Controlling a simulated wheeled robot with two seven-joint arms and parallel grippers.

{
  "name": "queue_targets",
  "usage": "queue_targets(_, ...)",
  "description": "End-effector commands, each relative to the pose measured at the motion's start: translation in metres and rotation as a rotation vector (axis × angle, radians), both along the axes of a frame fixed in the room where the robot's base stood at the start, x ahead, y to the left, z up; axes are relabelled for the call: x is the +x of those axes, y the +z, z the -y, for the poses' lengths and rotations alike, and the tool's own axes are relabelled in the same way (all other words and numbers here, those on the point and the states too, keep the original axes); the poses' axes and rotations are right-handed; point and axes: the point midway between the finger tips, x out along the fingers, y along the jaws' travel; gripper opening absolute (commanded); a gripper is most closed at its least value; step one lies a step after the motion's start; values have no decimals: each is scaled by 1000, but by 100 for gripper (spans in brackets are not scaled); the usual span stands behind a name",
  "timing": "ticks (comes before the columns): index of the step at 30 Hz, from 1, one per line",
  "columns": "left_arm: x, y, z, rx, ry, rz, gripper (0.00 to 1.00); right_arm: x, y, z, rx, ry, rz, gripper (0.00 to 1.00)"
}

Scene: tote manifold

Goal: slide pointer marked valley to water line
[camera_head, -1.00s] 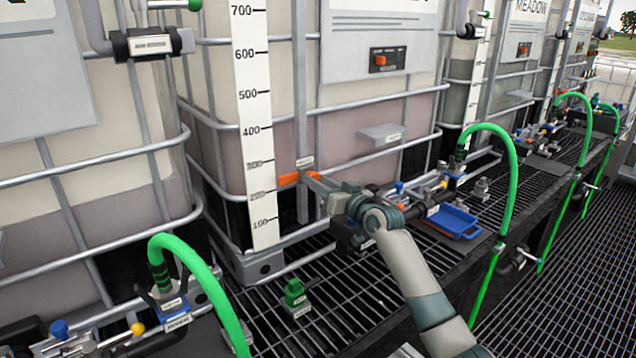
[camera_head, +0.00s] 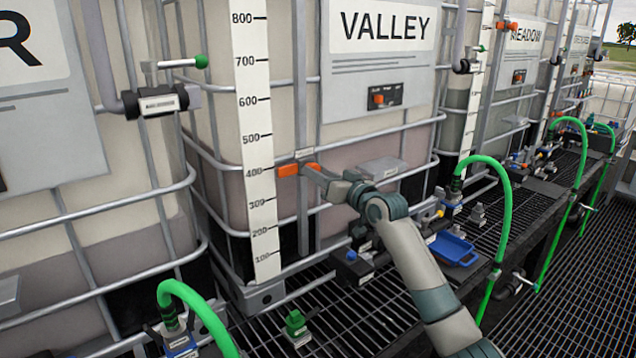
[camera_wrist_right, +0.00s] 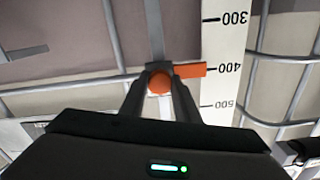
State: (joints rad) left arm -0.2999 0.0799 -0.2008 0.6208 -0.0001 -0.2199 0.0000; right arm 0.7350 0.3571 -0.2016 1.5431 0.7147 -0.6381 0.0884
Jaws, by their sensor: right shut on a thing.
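The orange pointer (camera_head: 288,170) rides on a grey upright rail beside the white gauge strip (camera_head: 252,100) of the tote labelled VALLEY (camera_head: 385,24). Its tip is level with about the 400 mark, and the wrist view shows the pointer (camera_wrist_right: 190,70) beside 400 too. My left gripper is out of view.
Grey cage bars (camera_head: 385,132) cross the tote front near my gripper. Below are a green block (camera_head: 296,324), a blue tray (camera_head: 453,248) and green hoses (camera_head: 508,200) on the black grating.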

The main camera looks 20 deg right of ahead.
Motion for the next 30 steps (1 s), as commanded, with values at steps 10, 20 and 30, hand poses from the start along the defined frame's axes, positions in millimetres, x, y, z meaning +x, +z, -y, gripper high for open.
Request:
queue_targets(10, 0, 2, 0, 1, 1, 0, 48, 0, 7, 0, 2, -1, 5, 0)
queue_targets(20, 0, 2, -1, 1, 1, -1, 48, 0, 6, 0, 1, -1, 3, 48)
queue_targets(30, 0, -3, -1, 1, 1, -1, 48, -9, 4, 4, 0, -1, 3, 48)
